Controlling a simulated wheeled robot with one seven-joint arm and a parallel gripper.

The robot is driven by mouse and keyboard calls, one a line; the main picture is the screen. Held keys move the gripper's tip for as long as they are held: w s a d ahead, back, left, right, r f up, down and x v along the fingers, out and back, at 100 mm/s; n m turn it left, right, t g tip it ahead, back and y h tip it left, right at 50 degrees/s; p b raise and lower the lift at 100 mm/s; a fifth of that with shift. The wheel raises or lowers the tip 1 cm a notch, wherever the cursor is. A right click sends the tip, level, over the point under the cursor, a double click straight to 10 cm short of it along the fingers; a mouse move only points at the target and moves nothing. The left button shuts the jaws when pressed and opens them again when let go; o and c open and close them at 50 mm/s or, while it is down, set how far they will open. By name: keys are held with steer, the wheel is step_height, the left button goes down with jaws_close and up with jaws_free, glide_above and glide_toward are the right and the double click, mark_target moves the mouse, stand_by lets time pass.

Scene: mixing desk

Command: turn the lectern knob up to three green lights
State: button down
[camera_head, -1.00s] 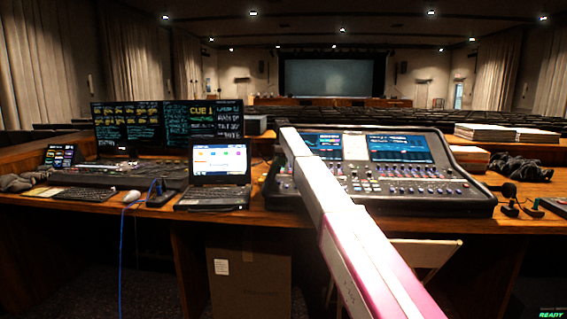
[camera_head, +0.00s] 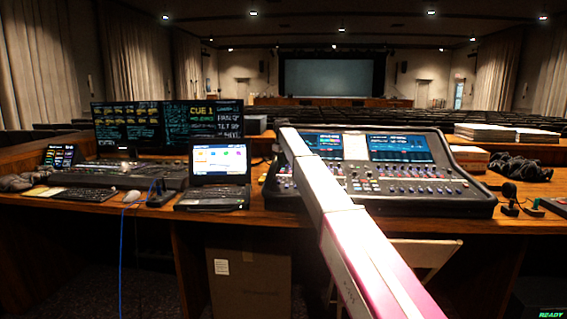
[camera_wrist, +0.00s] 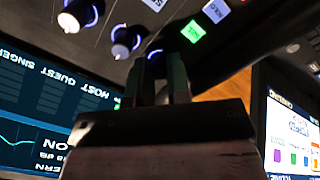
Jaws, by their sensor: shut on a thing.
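The mixing desk (camera_head: 425,187) stands on the wooden table, with two lit screens and rows of controls. My arm crosses its left part in the head view and hides my gripper there. In the wrist view my gripper (camera_wrist: 163,75) is shut on a knob (camera_wrist: 155,53) with a bluish glow, mostly hidden between the fingers. The desk screen (camera_wrist: 45,110) appears upside down, with the words HOST, GUEST, SINGER and part of LECTERN. A small green light (camera_wrist: 117,102) shows at its edge; I cannot tell how many are lit.
Other knobs (camera_wrist: 126,38) with glowing rings sit close beside my fingers. A green lit button (camera_wrist: 193,31) and a white lit button (camera_wrist: 216,10) are nearby. The laptop (camera_head: 219,170) stands left of the desk. A black gooseneck base (camera_head: 509,205) is at the right.

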stand_by(0.3)
steer(key=c, duration=1.1)
jaws_free()
